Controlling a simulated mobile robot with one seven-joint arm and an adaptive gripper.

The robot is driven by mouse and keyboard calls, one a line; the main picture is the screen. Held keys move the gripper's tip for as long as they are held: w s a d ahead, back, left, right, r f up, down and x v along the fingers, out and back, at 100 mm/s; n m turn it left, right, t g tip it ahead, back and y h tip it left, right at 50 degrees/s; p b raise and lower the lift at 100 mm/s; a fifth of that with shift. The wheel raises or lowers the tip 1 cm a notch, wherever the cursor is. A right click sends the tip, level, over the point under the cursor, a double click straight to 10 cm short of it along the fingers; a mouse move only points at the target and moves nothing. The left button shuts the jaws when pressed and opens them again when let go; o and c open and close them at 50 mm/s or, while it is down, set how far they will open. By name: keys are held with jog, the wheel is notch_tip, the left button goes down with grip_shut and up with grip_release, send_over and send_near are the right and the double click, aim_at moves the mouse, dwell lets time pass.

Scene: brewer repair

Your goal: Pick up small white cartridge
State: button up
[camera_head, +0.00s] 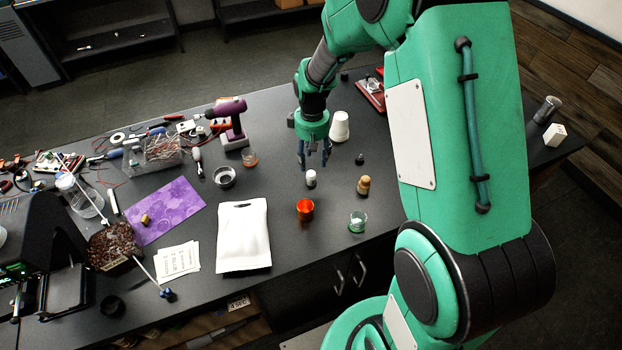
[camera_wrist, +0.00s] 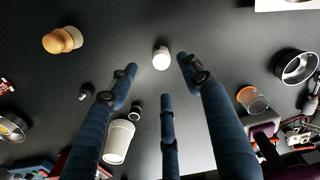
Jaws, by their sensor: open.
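The small white cartridge (camera_head: 311,178) stands upright on the dark table in the head view. In the wrist view, the cartridge (camera_wrist: 161,60) shows just beyond the fingertips, roughly centred between the two outer fingers. My gripper (camera_head: 314,160) points down above and slightly behind it in the head view. In the wrist view my gripper (camera_wrist: 158,82) has its blue fingers spread apart with nothing between them. The fingers are apart from the cartridge.
A white cup (camera_head: 340,126) stands behind my gripper. A wooden-topped piece (camera_head: 364,185), an orange cup (camera_head: 305,209) and a green-rimmed glass (camera_head: 357,221) stand nearby. A metal bowl (camera_head: 225,176) and a white pouch (camera_head: 243,236) are to the left. Bare table surrounds the cartridge.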

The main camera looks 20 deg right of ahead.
aim_at(311, 173)
jog(key=shift+f, duration=1.85)
jog(key=shift+f, duration=0.1)
jog(key=shift+w+a+f+b, duration=0.1)
jog(key=shift+f+b, duration=0.2)
jog(key=shift+f, duration=2.2)
grip_shut()
